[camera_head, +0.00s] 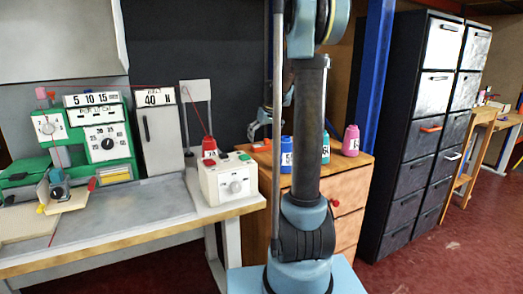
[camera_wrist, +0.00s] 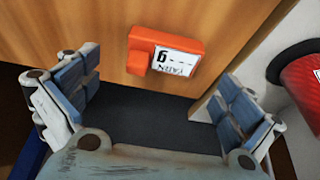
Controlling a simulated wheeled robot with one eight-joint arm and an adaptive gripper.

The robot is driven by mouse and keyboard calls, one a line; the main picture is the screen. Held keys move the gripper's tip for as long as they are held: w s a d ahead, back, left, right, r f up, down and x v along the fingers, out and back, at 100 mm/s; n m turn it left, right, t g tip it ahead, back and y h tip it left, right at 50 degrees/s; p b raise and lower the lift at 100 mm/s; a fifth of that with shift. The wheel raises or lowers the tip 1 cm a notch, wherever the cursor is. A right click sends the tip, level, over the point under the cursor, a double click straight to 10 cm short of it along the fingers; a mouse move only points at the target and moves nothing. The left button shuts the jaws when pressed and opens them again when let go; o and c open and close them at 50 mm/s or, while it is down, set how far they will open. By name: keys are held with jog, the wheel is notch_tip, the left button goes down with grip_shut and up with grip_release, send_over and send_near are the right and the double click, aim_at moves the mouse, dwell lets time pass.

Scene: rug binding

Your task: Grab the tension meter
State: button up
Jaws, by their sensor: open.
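A small orange-red block (camera_wrist: 165,50) with a white label lies on the wooden surface in the wrist view. Its label shows letters like "YARN" upside down, and it fits the tension meter best, though I cannot be certain. In the head view a small red item (camera_head: 262,146) on the wooden cabinet's top looks like the same block. My gripper (camera_wrist: 158,82) is open and empty, its blue-grey padded fingers wide apart on either side of the block and nearer the camera. In the head view my gripper (camera_head: 260,128) is above the cabinet top, partly behind my arm.
The wooden cabinet (camera_head: 345,200) also carries blue, teal and pink spools (camera_head: 351,140). Dark drawer cabinets (camera_head: 415,140) stand at right.

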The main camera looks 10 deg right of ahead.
aim_at(260, 145)
jog(key=shift+x, duration=2.15)
jog(key=shift+a, duration=0.2)
jog(key=shift+r, duration=0.1)
jog(key=shift+c, duration=0.2)
jog(key=c, duration=1.2)
